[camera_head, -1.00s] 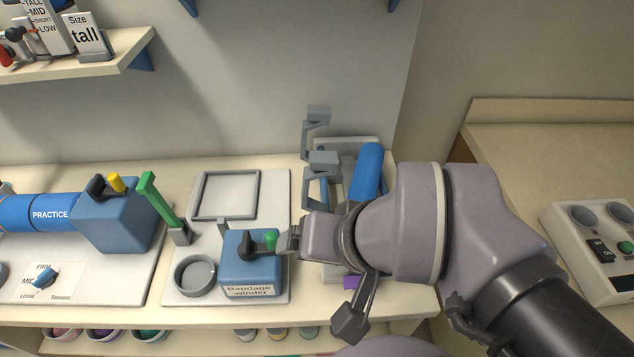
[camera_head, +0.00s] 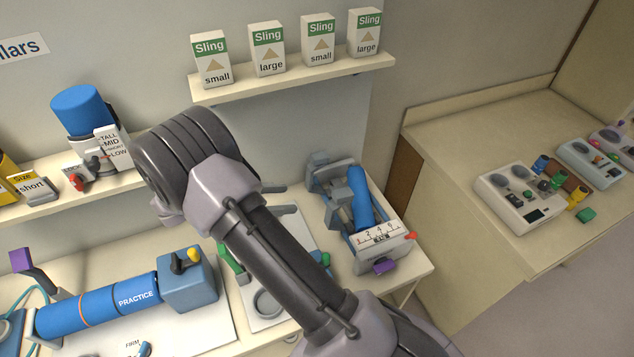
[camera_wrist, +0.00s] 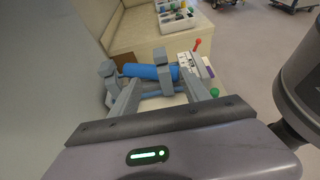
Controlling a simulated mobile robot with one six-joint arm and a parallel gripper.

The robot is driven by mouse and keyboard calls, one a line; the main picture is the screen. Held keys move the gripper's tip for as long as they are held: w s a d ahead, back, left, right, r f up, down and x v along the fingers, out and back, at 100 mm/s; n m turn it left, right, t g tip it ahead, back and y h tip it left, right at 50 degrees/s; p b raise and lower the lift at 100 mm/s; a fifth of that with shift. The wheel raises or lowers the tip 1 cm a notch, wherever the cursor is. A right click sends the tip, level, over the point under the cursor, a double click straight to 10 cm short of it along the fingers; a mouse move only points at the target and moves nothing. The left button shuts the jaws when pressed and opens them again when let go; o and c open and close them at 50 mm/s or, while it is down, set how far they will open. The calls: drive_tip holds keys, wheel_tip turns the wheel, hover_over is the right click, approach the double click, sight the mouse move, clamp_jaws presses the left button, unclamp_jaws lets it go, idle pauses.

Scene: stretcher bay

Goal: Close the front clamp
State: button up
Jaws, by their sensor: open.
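A blue roll (camera_head: 360,195) lies in a grey frame at the right end of the bench. It also shows in the wrist view (camera_wrist: 142,71). Two grey clamps stand along it: the rear clamp (camera_head: 320,166) and the front clamp (camera_head: 340,193). In the wrist view the front clamp (camera_wrist: 163,58) crosses the roll near its middle. I cannot tell surely how far it is closed. My gripper (camera_head: 282,199) is open and empty, left of the frame. In the wrist view its fingers (camera_wrist: 162,95) are spread and point at the frame, apart from the clamp.
A scale plate (camera_head: 380,237) with a red knob (camera_head: 410,236) and purple block (camera_head: 384,266) is at the frame's front. My arm hides much of the bandage board (camera_head: 262,322). A sling shelf (camera_head: 300,78) hangs above. A practice roll (camera_head: 110,308) lies left.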

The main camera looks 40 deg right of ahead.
sight(334, 195)
drive_tip(key=x, duration=1.7)
drive_tip(key=shift+s+d, duration=0.1)
drive_tip(key=shift+d, duration=0.05)
clamp_jaws()
idle(0.4)
